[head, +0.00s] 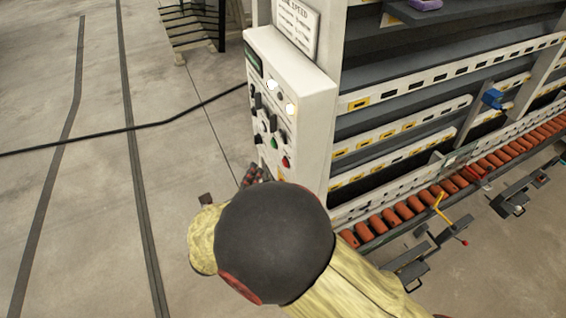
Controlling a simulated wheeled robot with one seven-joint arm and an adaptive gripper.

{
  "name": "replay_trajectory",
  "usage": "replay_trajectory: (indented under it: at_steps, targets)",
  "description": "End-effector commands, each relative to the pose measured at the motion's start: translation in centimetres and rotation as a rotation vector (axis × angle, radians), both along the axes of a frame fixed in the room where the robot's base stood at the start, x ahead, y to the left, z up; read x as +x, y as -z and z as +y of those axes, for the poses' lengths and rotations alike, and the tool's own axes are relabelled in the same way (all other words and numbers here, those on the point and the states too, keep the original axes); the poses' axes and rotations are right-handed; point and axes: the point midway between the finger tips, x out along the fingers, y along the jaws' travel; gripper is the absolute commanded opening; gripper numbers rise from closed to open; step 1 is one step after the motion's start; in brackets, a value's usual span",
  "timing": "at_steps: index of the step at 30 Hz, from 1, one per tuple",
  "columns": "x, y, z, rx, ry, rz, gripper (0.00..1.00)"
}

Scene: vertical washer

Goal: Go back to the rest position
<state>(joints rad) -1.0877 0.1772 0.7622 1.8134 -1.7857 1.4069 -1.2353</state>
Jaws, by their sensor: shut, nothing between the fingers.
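The vertical washer (440,75) stands at the right, with a white control box (285,110) on its left end. The box carries two lit white buttons, dark knobs, a green button and a red button. My arm, in a yellowish cover with a dark round joint, reaches up from the bottom. My gripper (253,176) shows only in part, beyond the arm joint, as dark patterned fingertips close to the lower left edge of the box. It is shut and empty. Whether it touches the box cannot be told; the arm hides the rest.
A row of orange rollers (405,210) runs along the washer's base, with dark brackets and a yellow lever (440,208) in front. A black cable (110,144) crosses the floor to the box. A dark metal rack (192,22) stands behind. The floor at left is open.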

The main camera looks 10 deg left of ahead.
Motion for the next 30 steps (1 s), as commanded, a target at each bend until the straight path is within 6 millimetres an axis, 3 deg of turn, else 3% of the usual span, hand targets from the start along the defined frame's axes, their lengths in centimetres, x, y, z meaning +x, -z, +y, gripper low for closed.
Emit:
replay_trajectory:
  at_steps: [23,28,30]
  targets:
    - [0.0,0.0,0.0,0.005,0.000,-0.001,0.00]
    - [0.0,0.5,-0.1,0.107,0.012,-0.004,0.00]
    - [-0.5,1.9,-1.3,0.205,0.066,0.017,0.00]
